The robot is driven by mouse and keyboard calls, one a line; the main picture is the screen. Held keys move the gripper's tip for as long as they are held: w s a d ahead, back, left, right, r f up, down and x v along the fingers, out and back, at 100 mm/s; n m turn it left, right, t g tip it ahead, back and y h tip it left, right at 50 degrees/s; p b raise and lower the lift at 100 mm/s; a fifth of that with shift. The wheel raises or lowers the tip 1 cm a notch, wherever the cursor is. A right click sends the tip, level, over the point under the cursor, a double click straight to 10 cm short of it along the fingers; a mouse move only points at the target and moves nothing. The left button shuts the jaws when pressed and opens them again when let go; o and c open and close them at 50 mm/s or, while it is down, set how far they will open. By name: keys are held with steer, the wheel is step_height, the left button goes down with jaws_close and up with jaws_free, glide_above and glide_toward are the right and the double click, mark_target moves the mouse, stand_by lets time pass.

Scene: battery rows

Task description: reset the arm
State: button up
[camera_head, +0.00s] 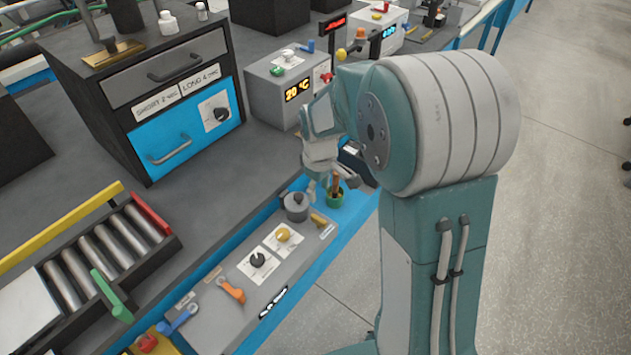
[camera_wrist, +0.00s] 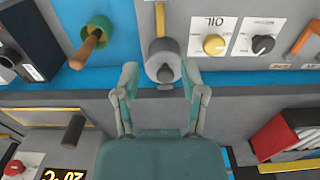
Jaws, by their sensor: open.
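My gripper (camera_head: 325,178) hangs at the front edge of the bench in the head view, partly hidden by my arm. In the wrist view its two fingers (camera_wrist: 158,82) are spread apart with nothing held between them. A grey round canister (camera_wrist: 163,62) lies just beyond the fingertips in that view; in the head view the canister (camera_head: 296,205) sits left of and below the gripper. A green cup (camera_head: 335,198) with a wooden handle standing in it is close below the gripper. The cup (camera_wrist: 95,45) also shows left of the fingers in the wrist view.
A control panel (camera_head: 228,318) with knobs and coloured levers lies along the front edge. A roller tray (camera_head: 68,312) is at left. A drawer cabinet (camera_head: 125,140) and a grey box reading 20 °C (camera_head: 262,95) stand behind. Open floor (camera_head: 570,230) is at right.

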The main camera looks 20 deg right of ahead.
steer(key=s+r+m+t, duration=0.5)
steer(key=s+r+m, duration=0.2)
steer(key=s+r, duration=1)
steer(key=s, duration=0.4)
steer(key=shift+t, duration=0.3)
